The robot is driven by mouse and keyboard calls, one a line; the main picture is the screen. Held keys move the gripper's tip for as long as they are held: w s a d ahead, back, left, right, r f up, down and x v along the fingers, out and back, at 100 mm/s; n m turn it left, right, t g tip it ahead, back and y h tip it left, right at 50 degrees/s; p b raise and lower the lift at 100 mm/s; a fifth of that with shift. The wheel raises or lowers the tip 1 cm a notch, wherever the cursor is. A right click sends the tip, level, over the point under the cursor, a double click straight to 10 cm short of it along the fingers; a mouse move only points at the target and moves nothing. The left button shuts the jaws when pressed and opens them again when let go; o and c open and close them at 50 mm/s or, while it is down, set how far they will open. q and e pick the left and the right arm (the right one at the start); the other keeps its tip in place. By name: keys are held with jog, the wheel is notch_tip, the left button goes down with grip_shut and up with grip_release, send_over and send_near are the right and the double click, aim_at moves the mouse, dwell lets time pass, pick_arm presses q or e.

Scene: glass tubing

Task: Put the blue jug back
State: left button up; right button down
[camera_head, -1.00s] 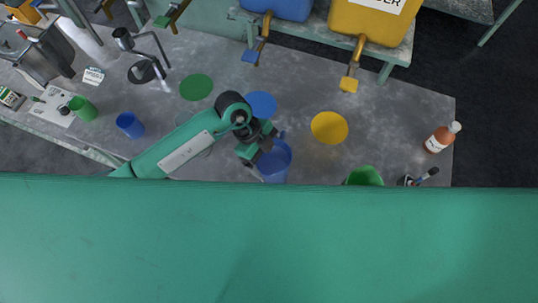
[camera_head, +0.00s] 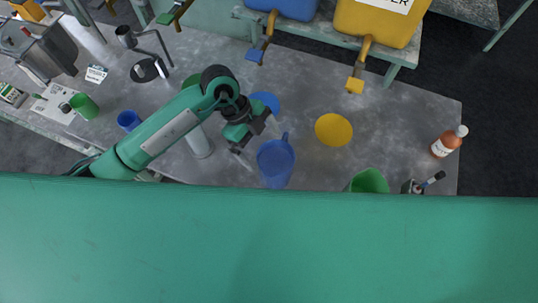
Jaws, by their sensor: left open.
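The blue jug (camera_head: 275,162) stands on the grey bench near its front edge, with its handle toward the back. A blue round mat (camera_head: 266,101) lies behind it, partly covered by my left gripper. My left gripper (camera_head: 257,137) is open and empty, just behind and left of the jug and apart from it. My right gripper is not in view.
A yellow mat (camera_head: 333,130) lies right of the jug, and a green jug (camera_head: 368,181) stands at the front edge. A whitish cylinder (camera_head: 198,143) stands beside my left arm. A blue cup (camera_head: 129,120) and green cup (camera_head: 84,106) are left.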

pick_arm(q)
jog(key=v, duration=0.5)
jog(key=shift+a+r+b, duration=0.1)
jog(key=shift+r+b, duration=0.1)
jog(key=shift+b, duration=0.2)
